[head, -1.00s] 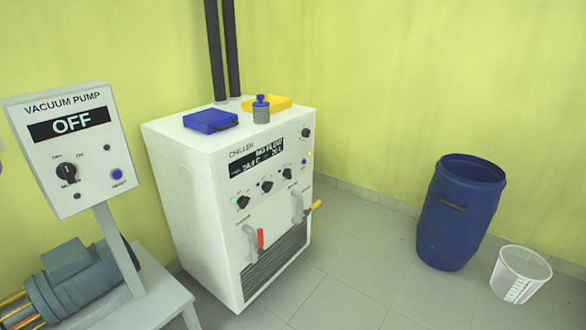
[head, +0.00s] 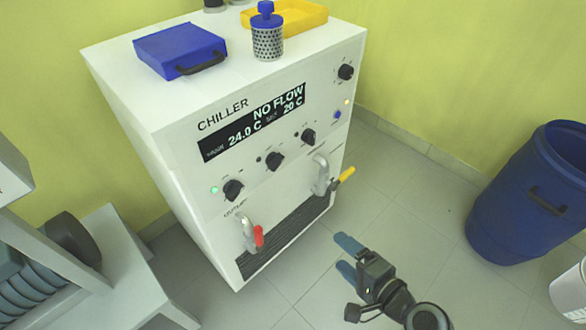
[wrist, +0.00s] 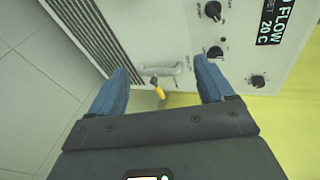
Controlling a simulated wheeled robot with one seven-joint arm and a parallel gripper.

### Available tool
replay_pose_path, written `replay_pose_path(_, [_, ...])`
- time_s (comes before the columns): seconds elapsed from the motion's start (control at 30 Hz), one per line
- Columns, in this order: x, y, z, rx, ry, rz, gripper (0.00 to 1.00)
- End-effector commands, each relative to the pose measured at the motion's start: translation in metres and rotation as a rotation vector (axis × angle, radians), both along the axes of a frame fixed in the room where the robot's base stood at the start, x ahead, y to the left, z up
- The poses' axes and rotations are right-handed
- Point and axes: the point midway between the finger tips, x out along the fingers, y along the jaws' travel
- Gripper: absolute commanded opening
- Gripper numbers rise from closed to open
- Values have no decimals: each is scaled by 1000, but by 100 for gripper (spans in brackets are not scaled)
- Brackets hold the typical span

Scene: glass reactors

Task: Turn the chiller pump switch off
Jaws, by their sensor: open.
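The white chiller (head: 200,235) stands in the middle of the head view. Its display (head: 252,124) reads NO FLOW, 24.0 C and 20 C. Below it are three black knobs: left (head: 233,190), middle (head: 274,161) and right (head: 308,137). Another black knob (head: 346,72) is at upper right. Their labels are too small to tell which is the pump switch. A green light (head: 214,190) glows beside the left knob. My gripper (head: 342,254) is open and empty, low, right of the chiller front. In the wrist view its fingers (wrist: 160,68) face the front panel, apart from the knobs.
A red-handled valve (head: 258,236) and a yellow-handled valve (head: 344,178) jut from the front. A blue case (head: 180,50), yellow tray (head: 300,16) and blue-capped container (head: 268,42) sit on top. A blue barrel (head: 530,205) stands right. Floor between is clear.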

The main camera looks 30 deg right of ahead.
Motion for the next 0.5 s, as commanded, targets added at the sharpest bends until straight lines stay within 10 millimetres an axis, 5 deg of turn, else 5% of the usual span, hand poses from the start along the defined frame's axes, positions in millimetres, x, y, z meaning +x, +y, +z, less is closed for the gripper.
replay_pose_path(0.03, [29,1,-8,115,-13,-16,81])
replay_pose_path(0.2, [112,5,-4,526,-50,-41,81])
replay_pose_path(0.33, [160,5,11,773,-82,-36,81])
replay_pose_path(0.5, [195,4,30,959,-109,-21,81])
